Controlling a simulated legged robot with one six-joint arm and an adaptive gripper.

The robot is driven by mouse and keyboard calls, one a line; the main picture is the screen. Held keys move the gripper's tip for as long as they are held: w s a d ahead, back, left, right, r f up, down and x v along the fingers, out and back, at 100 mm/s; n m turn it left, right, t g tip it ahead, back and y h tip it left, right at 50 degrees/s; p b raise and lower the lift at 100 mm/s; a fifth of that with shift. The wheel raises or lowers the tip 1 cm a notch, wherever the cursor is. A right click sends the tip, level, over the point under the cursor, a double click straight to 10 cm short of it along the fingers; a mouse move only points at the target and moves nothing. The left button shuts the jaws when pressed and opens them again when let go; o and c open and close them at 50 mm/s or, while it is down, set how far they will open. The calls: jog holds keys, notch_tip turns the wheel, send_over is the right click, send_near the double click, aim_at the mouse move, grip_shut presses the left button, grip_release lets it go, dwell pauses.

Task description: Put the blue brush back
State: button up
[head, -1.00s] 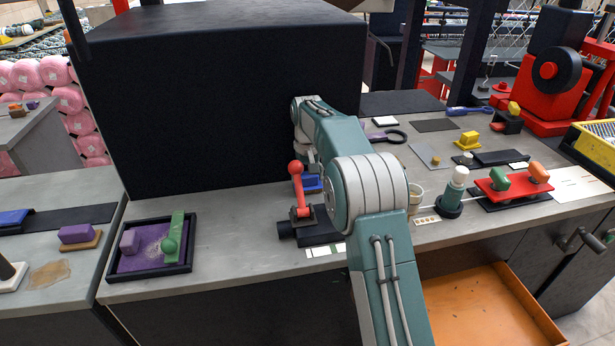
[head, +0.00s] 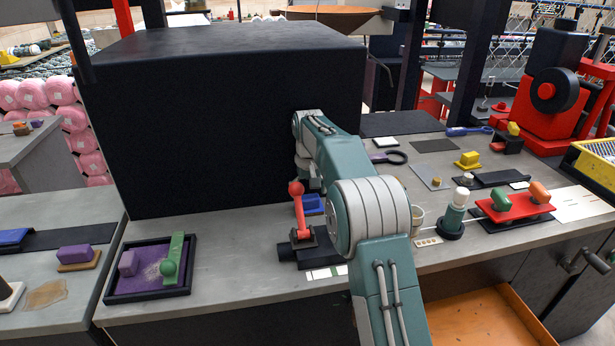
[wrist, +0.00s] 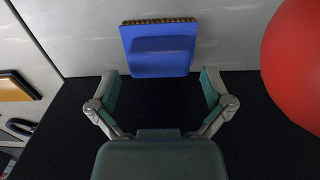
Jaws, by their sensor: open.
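The blue brush (wrist: 158,50) lies on the grey bench top in the wrist view, just beyond my fingertips, with a row of brown bristles along its far edge. In the head view the blue brush (head: 313,204) shows partly, behind the red lever and beside my arm. My gripper (wrist: 160,88) is open and empty, its two fingers spread to either side of the brush's near edge. In the head view my gripper is mostly hidden behind my own arm.
A red-knobbed lever (head: 298,205) stands close by; its red ball (wrist: 295,60) fills the right of the wrist view. The large black box (head: 215,110) stands behind. A purple tray (head: 150,270) with a green tool sits left. A red block stand (head: 513,206) is right.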

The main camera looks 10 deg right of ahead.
aim_at(307, 195)
jog(key=r, duration=0.7)
jog(key=shift+w+a+r, duration=0.1)
jog(key=shift+w+a, duration=0.05)
jog(key=shift+w, duration=0.2)
jog(key=s+r+t, duration=0.1)
jog(key=s+r, duration=0.5)
jog(key=s, duration=0.4)
jog(key=s+r+t, duration=0.2)
jog(key=s+r, duration=0.4)
jog(key=s, duration=0.3)
jog(key=s+f+t, duration=0.1)
jog(key=s+f, duration=0.4)
jog(key=s, duration=0.6)
jog(key=s+f+t, duration=0.1)
jog(key=s+f, duration=0.4)
jog(key=s, duration=0.7)
jog(key=shift+t, duration=0.3)
jog(key=shift+d, duration=0.2)
